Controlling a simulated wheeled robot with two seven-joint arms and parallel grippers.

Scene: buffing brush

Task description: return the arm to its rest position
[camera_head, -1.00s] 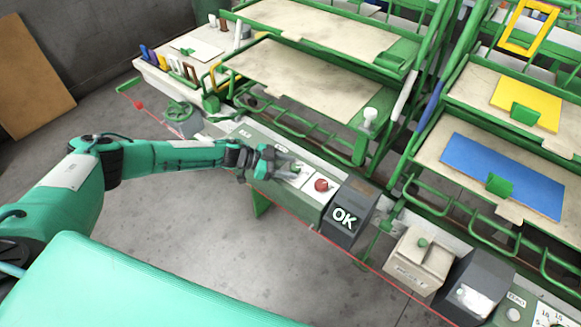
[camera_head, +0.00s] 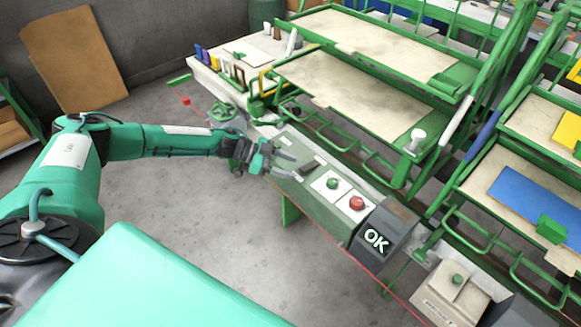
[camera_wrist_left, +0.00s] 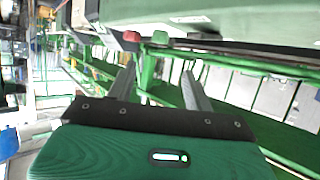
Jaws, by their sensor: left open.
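My left arm (camera_head: 165,143) reaches in from the left, and its left gripper (camera_head: 296,168) is open and empty. It is over the upper-left end of the green control box (camera_head: 320,205), to the left of the green button (camera_head: 333,183). The red button (camera_head: 356,203) lies farther right. In the left wrist view the two fingers (camera_wrist_left: 159,72) are spread with nothing between them. The red button (camera_wrist_left: 131,36) and green button (camera_wrist_left: 160,38) show beyond the fingertips. My right gripper is not in view.
Green racks with pale boards (camera_head: 350,85) rise behind. A white tray (camera_head: 225,75) of tools is at the back left. A red line runs along the front. The grey floor (camera_head: 200,220) before the bench is clear.

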